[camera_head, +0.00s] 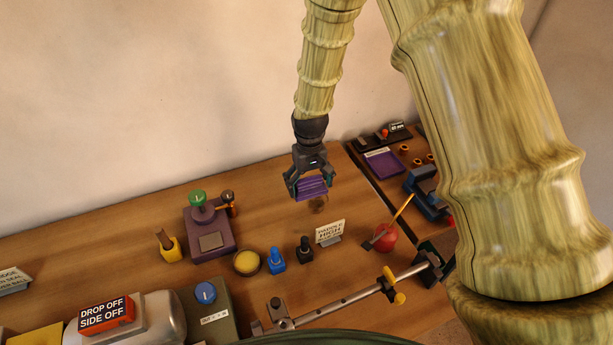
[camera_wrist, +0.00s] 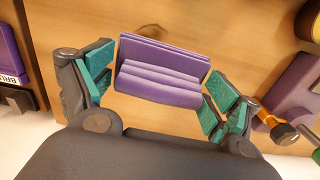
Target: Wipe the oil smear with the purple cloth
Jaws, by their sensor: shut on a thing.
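The purple cloth (camera_head: 311,187) is folded in layers and held between the fingers of my gripper (camera_head: 308,182). In the wrist view the cloth (camera_wrist: 160,72) spans the space between the teal finger pads of my gripper (camera_wrist: 158,85). The gripper points down over the wooden table, and the cloth appears a little above it. A dark brownish smear (camera_head: 318,205) shows on the wood just below and right of the cloth in the head view. Part of the smear may be hidden behind the cloth.
A small sign (camera_head: 330,232) stands close in front of the smear. Wood around the smear is clear.

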